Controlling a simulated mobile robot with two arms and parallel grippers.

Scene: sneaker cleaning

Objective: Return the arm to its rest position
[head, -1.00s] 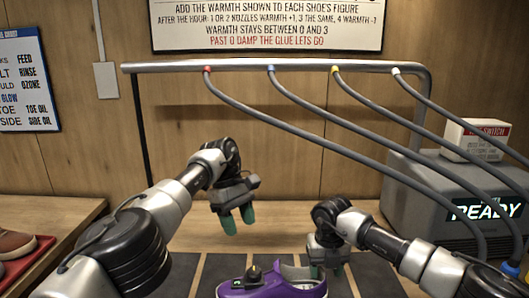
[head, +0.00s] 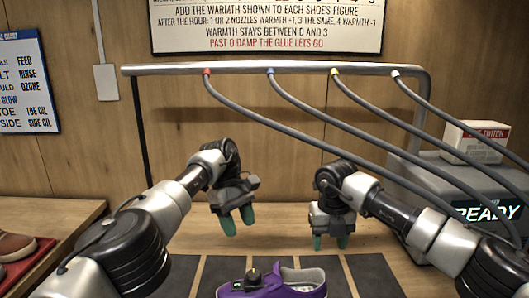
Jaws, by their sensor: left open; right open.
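My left gripper (head: 238,220) hangs open and empty above the bench, up and to the left of the purple shoe. My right gripper (head: 330,241) is open and empty, above and to the right of the shoe, apart from it. Both have green fingertips pointing down. The purple shoe (head: 240,291) sits at the bottom centre of the head view, cut off by the lower edge. A small dark device with a knob (head: 253,277) is on it.
Dark mats (head: 375,275) lie in a row on the wooden bench. A grey machine (head: 428,172) reading READY stands at right, with a white switch box (head: 474,141) on top. Several hoses run from a metal rail (head: 300,68). A red tray (head: 40,252) with a brown shoe (head: 14,246) is at left.

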